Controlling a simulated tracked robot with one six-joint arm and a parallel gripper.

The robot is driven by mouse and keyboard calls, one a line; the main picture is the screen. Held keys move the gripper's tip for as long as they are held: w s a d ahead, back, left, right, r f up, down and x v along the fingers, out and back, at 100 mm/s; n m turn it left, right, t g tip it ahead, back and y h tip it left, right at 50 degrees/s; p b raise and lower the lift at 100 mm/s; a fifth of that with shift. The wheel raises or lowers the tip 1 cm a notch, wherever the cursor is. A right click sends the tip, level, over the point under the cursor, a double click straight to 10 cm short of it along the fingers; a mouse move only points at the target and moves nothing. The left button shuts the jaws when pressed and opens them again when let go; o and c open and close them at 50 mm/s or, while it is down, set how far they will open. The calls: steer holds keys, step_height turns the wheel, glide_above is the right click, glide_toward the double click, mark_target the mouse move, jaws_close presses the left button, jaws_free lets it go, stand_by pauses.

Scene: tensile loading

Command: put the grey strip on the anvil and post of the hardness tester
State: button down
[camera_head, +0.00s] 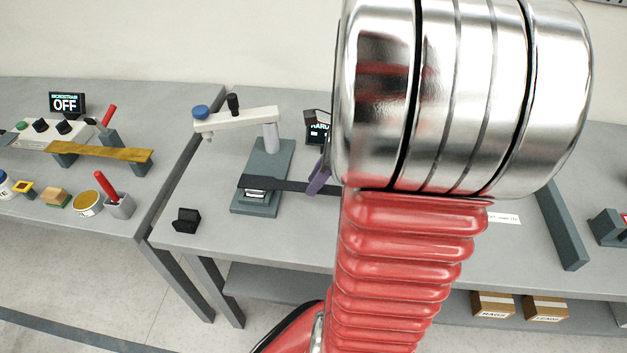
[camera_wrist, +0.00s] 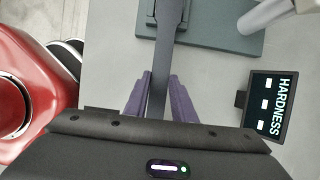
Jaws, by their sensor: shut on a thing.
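The dark grey strip (camera_head: 285,185) lies roughly level, its wide far end over the anvil (camera_head: 255,196) of the hardness tester. It also shows in the wrist view (camera_wrist: 165,50), running away from my gripper (camera_wrist: 160,76). My gripper's purple fingers are shut on the strip; they also show in the head view (camera_head: 318,182), partly behind my arm. The hardness tester has a teal base (camera_head: 270,155), a pale column and a white overhead arm (camera_head: 235,120). I cannot tell whether the strip touches the anvil. The strip's near end and the post are hidden or unclear.
The HARDNESS display (camera_wrist: 265,103) stands right of the strip in the wrist view. A small black block (camera_head: 186,220) sits at the table's front left. A left table (camera_head: 120,215) holds a yellow strip (camera_head: 100,151) and several tools. The front of the table is clear between block and arm.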

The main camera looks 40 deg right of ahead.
steer(key=c, duration=1.5)
jaws_free()
steer(key=shift+r, duration=0.1)
steer(key=v, duration=1.2)
steer(key=shift+s+a+r+n+t+h, duration=0.1)
steer(key=shift+a+r+n+t+h, duration=0.25)
steer(key=shift+a+n, duration=4.25)
steer(key=shift+a+r+n+t+h, duration=0.15)
steer(key=shift+a+n+t+h, duration=0.35)
steer(key=shift+a+n, duration=4.1)
steer(key=shift+s+a+r+n+t+h, duration=0.1)
steer(key=shift+a+r+n+t+h, duration=0.3)
steer(key=shift+a+n, duration=4.2)
steer(key=shift+d+f+n, duration=0.15)
steer(key=shift+d+n, duration=0.25)
steer(key=shift+c, duration=0.4)
